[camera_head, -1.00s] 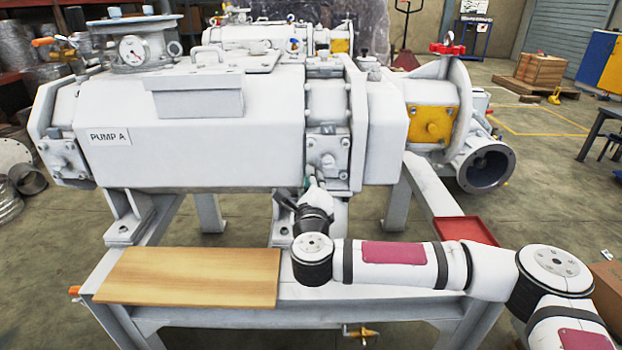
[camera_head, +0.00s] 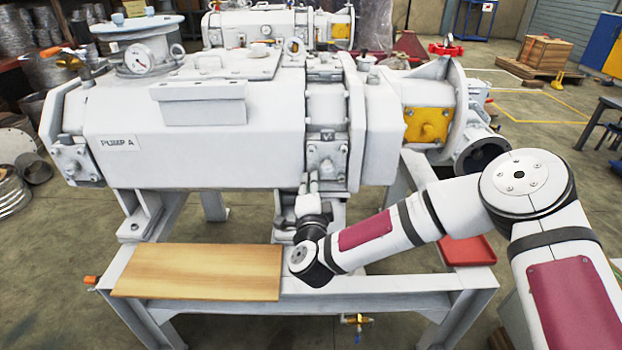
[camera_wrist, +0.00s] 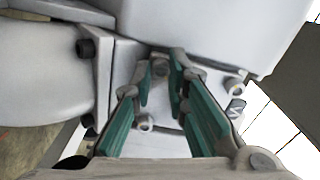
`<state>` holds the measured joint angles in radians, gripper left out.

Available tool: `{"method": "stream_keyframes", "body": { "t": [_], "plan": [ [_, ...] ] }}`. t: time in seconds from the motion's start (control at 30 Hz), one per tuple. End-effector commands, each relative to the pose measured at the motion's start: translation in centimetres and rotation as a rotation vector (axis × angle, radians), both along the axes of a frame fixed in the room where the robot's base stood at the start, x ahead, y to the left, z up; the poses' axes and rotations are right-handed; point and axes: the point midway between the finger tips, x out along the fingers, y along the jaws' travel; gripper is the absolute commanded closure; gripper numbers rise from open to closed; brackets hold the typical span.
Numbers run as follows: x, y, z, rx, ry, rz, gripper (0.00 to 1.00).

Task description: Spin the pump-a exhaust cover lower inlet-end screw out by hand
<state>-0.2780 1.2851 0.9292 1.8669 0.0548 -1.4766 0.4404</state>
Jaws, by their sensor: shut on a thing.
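Pump A (camera_head: 200,140) is a large white machine with its label at the left. The grey exhaust cover (camera_head: 327,158) is the small square plate on its front, right of the middle. My gripper (camera_head: 309,182) reaches up from below to the cover's lower edge. In the wrist view my gripper (camera_wrist: 161,64) has green-padded fingers closing together at the tips around a small screw head (camera_wrist: 160,70). The fingertips hide most of that screw. Another screw (camera_wrist: 145,123) shows between the fingers, nearer the camera, and one more (camera_wrist: 235,85) to the right.
A wooden board (camera_head: 200,271) lies on the front left of the white frame. A red tray (camera_head: 468,250) is on the right, partly behind my arm. The pump body (camera_wrist: 210,30) overhangs close to my fingertips in the wrist view. A dark bolt (camera_wrist: 85,47) sticks out at left.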

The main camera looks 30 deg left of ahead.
Motion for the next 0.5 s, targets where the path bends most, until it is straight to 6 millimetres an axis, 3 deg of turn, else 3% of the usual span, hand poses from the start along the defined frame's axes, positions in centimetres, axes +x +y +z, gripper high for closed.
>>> {"method": "stream_keyframes", "body": {
  "t": [0.5],
  "plan": [
    [0.05,0.12,0.23,-0.416,-0.266,0.000,1.00]
  ]
}}
